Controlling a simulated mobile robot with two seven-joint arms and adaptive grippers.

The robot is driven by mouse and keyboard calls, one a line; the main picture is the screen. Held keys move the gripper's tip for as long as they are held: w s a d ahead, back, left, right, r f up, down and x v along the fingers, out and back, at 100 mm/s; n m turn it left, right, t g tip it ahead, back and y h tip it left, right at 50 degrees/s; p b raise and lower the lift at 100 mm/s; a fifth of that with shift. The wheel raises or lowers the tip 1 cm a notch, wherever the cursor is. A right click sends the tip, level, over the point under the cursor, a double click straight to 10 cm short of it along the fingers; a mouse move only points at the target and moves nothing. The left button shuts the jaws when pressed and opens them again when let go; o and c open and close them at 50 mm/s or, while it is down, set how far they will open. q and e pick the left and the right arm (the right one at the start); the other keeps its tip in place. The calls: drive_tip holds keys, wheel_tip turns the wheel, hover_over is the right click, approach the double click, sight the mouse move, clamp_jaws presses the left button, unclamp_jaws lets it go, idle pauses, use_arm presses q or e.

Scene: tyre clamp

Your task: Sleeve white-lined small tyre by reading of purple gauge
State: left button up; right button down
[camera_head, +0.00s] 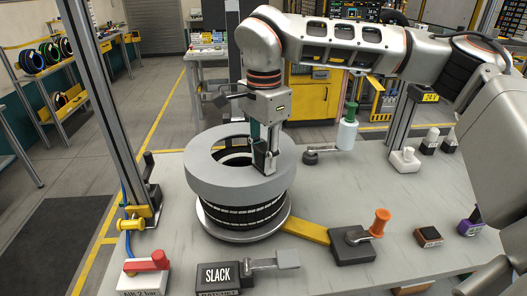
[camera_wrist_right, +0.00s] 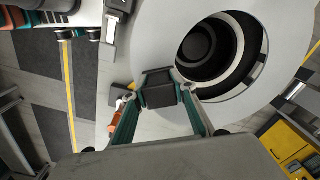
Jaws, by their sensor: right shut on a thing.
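A black tyre with white dashes (camera_head: 240,215) lies flat on a round grey plate (camera_head: 217,231) on the bench. A wide, smooth grey ring (camera_head: 207,178) sits over its upper part; it also fills much of the right wrist view (camera_wrist_right: 170,23). My right gripper (camera_head: 265,160) reaches down from above and is shut at the near right part of the ring. Its dark pads (camera_wrist_right: 160,90) hide exactly what lies between them. The purple gauge (camera_head: 471,221) stands at the bench's right edge, its reading too small to tell. My left gripper is not in view.
A block labelled SLACK (camera_head: 218,275) with a lever and a red-handled air valve (camera_head: 150,263) stand at the front. An orange-knobbed lever (camera_head: 380,222) and a green-topped bottle (camera_head: 348,131) stand to the right. A post (camera_head: 107,110) rises at left.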

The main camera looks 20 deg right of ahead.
sight(263, 175)
drive_tip(key=shift+f+b, duration=0.7)
drive_tip(key=shift+f, duration=1.7)
drive_tip(key=c, duration=1.6)
unclamp_jaws()
drive_tip(key=shift+o, duration=0.2)
wheel_tip(263, 175, up, 12)
drive_tip(key=shift+s, duration=0.1)
